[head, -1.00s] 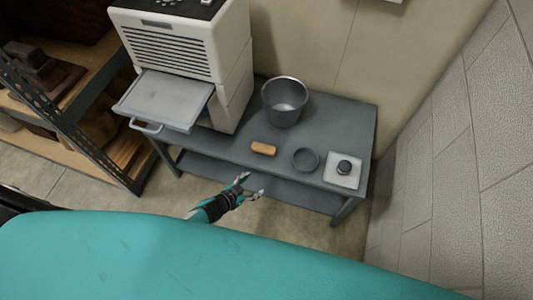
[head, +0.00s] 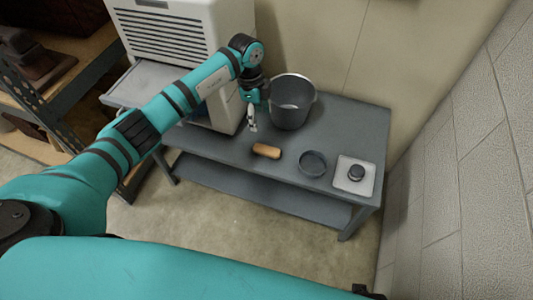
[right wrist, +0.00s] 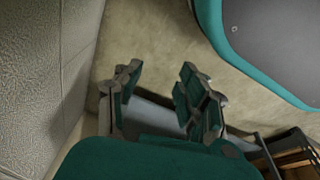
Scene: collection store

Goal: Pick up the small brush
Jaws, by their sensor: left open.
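The small brush (head: 266,151) lies on the grey table top, its tan wooden-looking back facing up; bristles cannot be made out. My left gripper (head: 252,122) reaches in from the left and points down, above and behind the brush, in front of the bucket. Its fingers look small here; it holds nothing and is apart from the brush. My right gripper (right wrist: 157,88) shows in the right wrist view with its two fingers apart and nothing between them, over the floor.
On the grey table (head: 225,150) stand a metal bucket (head: 291,103), a round dark dish (head: 312,163) and a white square plate with a dark knob (head: 355,175). A white cabinet (head: 180,35) stands at left. A wall (head: 450,170) closes the right side.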

